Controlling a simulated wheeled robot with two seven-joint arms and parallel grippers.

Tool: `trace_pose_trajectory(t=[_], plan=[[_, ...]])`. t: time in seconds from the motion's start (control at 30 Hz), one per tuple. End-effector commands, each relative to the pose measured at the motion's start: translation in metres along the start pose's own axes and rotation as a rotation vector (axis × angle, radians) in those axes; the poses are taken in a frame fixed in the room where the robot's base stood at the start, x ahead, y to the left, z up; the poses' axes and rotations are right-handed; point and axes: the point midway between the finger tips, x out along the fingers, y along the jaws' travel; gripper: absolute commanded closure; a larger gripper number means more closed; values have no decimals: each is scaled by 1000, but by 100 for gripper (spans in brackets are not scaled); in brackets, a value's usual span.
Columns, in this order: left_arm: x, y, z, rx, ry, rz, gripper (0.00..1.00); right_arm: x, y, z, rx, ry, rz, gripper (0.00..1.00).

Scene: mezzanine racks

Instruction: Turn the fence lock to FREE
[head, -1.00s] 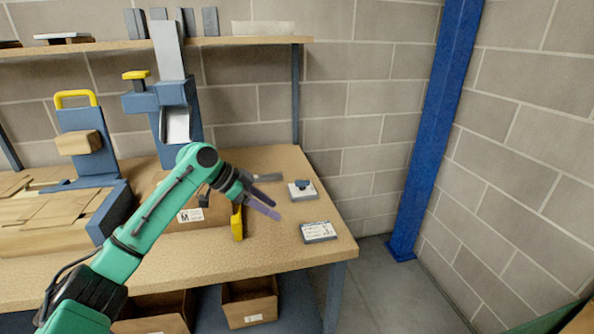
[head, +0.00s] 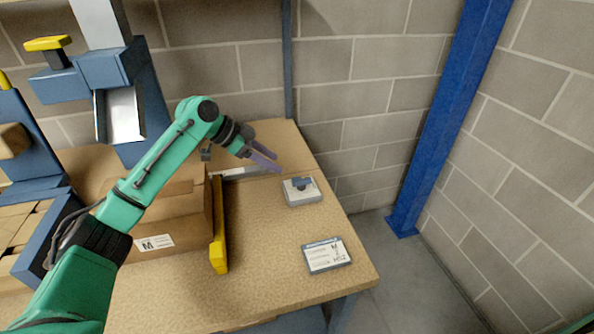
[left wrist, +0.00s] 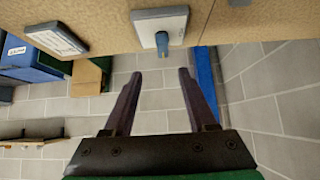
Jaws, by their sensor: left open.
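A small white plate (head: 302,196) with a dark blue knob (head: 301,184) lies on the right part of the bench; it looks like the fence lock. No lettering on it is legible. In the left wrist view the plate (left wrist: 146,20) and its blue knob (left wrist: 162,43) are at the top, the knob just beyond the fingertips and roughly between them. My left gripper (head: 266,161) is open and empty, just left of and behind the knob in the head view, apart from it. It also shows in the left wrist view (left wrist: 158,73). My right gripper is out of view.
A labelled card block (head: 327,256) lies at the bench's front right. A yellow bar (head: 219,228) stands beside a cardboard box (head: 180,225) under my left arm. A blue machine (head: 105,75) stands at left. A blue post (head: 435,120) rises beyond the bench's right edge.

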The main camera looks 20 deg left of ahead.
Motion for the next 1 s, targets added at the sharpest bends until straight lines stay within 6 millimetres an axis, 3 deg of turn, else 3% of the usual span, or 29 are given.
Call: trace_pose_trajectory(t=[0.17, 0.33, 0.5, 0.7, 0.73, 0.87, 1.0], plan=[[48, 2, -2, -1, 0, 4, 43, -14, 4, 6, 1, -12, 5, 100], [87, 1, -2, -1, 1, 3, 43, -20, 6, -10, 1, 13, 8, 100], [103, 0, 0, 0, -1, -1, 43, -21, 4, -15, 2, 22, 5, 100], [104, 0, 0, 0, -1, -1, 43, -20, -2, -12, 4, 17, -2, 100], [104, 0, 0, 0, -1, -1, 46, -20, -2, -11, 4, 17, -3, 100], [103, 0, 0, 0, 0, -1, 96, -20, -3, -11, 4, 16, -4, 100], [103, 0, 0, 0, 0, -1, 100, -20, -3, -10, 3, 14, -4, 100]])
